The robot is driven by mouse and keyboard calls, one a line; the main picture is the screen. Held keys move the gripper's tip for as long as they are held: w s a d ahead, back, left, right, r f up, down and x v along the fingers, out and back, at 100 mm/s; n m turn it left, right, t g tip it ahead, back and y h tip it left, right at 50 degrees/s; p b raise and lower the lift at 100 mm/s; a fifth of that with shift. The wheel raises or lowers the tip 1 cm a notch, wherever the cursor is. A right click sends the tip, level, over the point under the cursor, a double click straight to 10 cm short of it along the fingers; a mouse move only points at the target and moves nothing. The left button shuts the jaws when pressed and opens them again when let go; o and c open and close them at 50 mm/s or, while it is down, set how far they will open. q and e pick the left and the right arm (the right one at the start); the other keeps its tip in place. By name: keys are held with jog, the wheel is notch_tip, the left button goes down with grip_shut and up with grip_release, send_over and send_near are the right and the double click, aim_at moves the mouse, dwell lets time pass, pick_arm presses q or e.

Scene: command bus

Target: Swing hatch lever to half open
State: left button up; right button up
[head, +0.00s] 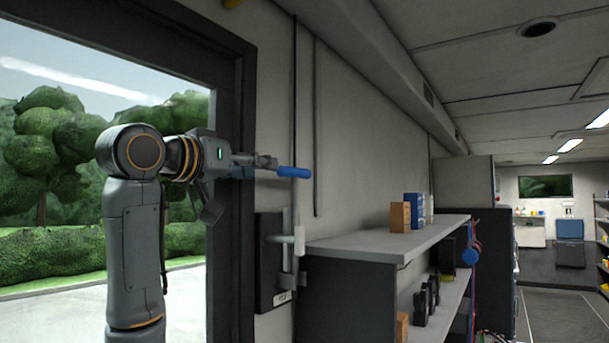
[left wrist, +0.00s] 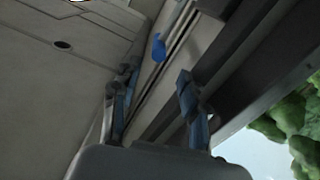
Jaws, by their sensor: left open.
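The hatch lever's blue grip (head: 293,172) points left-right in front of the wall beside the dark door frame, by an upright grey bar. Its blue end (left wrist: 158,47) shows in the left wrist view, ahead of and between my fingers. My left gripper (head: 262,165) is open and empty, just left of the grip in the head view. The left wrist view shows its two fingers (left wrist: 158,82) spread apart. I cannot tell whether a finger touches the grip. My right gripper is in neither view.
A black wall plate (head: 268,261) with a pale handle (head: 298,240) sits below the grip. A grey shelf unit (head: 385,241) with boxes juts out to the right. The dark door frame (head: 243,200) stands close behind my left arm. An aisle lies at far right.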

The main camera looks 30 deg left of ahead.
aim_at(296, 172)
pick_arm(q)
jog(key=w+p, duration=0.2)
jog(key=w, duration=0.2)
jog(key=w+p, duration=0.2)
jog(key=w, duration=0.2)
jog(key=w+d+p, duration=0.1)
jog(key=w+p, duration=0.1)
jog(key=w, duration=0.2)
jog(key=shift+w+r+p, duration=0.1)
jog(key=shift+r+p, duration=0.05)
jog(key=shift+p, duration=0.2)
jog(key=shift+w, duration=0.15)
jog(key=shift+w+d, duration=0.1)
jog(key=shift+c, duration=0.7)
grip_shut()
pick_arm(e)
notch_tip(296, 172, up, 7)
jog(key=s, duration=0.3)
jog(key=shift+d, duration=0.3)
